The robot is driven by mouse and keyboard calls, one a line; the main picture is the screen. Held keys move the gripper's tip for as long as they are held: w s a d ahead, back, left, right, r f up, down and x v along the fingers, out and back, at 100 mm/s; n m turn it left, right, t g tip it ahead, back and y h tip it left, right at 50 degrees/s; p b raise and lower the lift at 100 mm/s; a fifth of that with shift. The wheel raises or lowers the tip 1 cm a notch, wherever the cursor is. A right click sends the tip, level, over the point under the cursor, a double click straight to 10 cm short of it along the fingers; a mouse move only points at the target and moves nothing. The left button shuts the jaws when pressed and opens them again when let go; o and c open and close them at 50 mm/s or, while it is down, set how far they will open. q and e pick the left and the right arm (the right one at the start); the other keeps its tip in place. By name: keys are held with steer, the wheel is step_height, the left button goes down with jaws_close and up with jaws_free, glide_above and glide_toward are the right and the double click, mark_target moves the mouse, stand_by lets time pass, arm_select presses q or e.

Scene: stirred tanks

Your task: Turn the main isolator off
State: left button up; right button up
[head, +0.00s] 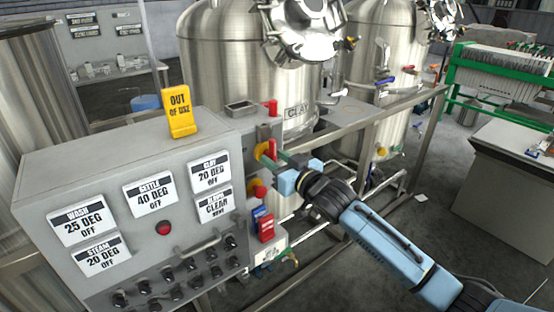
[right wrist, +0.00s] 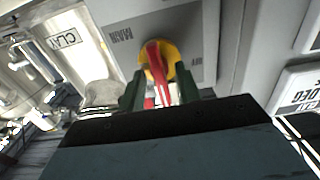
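The main isolator (right wrist: 158,62) is a red handle on a yellow round plate, on the grey side face of the control cabinet. Upside-down MAIN lettering shows beside it in the right wrist view. In the head view the isolator (head: 261,151) is partly hidden by my right gripper (head: 277,158). In the right wrist view, the dark green fingers of the right gripper (right wrist: 158,92) stand on either side of the red handle. Narrow gaps seem to show between fingers and handle, so the gripper looks open around it. My left gripper is not in view.
The control cabinet (head: 110,150) carries several label cards, a red button (head: 163,228) and a yellow OUT OF USE sign (head: 179,113). Below the isolator are another red-and-yellow control (head: 258,188) and a red block (head: 266,228). A steel tank (head: 230,70) and frame stand behind.

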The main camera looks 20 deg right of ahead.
steer(key=shift+c, duration=0.4)
jaws_close()
steer(key=shift+n, duration=0.3)
steer(key=n+p, duration=0.1)
steer(key=n, duration=0.1)
steer(key=shift+r+n+p, duration=0.1)
steer(key=shift+n+p, duration=0.25)
steer(key=shift+n, duration=0.05)
steer(key=n+p, duration=0.1)
steer(key=n, duration=0.2)
steer(key=shift+n, duration=0.3)
steer(key=n+p, duration=0.1)
steer(key=n, duration=0.4)
steer(key=shift+a+n, duration=0.1)
steer(key=shift+n, duration=0.2)
steer(key=n+p, duration=0.1)
steer(key=n, duration=0.4)
steer(key=shift+f, duration=0.2)
steer(key=shift+n, duration=0.3)
